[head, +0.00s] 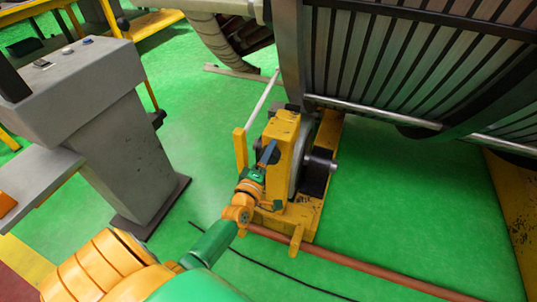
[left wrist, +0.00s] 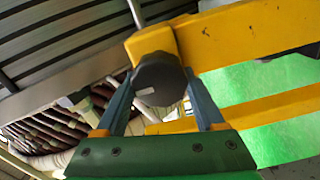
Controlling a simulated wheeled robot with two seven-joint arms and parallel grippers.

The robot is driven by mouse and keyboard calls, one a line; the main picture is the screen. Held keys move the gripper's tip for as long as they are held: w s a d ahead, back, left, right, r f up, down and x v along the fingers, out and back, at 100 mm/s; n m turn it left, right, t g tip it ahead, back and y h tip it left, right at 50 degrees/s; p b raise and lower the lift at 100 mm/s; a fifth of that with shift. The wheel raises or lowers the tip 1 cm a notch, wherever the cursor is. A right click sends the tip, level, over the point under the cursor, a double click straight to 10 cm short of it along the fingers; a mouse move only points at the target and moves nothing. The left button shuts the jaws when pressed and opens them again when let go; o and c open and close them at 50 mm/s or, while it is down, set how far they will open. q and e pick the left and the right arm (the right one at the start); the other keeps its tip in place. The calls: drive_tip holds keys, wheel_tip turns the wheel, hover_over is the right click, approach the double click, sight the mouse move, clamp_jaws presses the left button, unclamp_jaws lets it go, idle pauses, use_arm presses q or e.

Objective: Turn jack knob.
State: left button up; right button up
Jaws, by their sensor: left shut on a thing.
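The jack (head: 285,150) is a worn yellow frame on the green floor, below the large stator. Its knob (left wrist: 158,78) is a dark round cap on the end of a yellow arm in the left wrist view. My left gripper (left wrist: 160,103) has its two blue-grey fingers on either side of the knob, shut on it. In the head view my left gripper (head: 266,155) reaches the near left side of the jack, and the knob is hidden there behind the fingers. My right gripper is not in view.
The ribbed stator (head: 390,65) overhangs the jack at the upper right. A grey console (head: 120,130) stands to the left. A copper-coloured pipe (head: 360,267) and a black cable (head: 270,265) lie on the floor in front. Green floor (head: 400,205) is clear to the right.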

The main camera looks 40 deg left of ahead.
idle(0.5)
use_arm(q)
drive_tip(key=o, duration=1.4)
drive_tip(key=shift+c, duration=0.2)
drive_tip(key=p+v, duration=0.1)
drive_tip(key=v, duration=0.6)
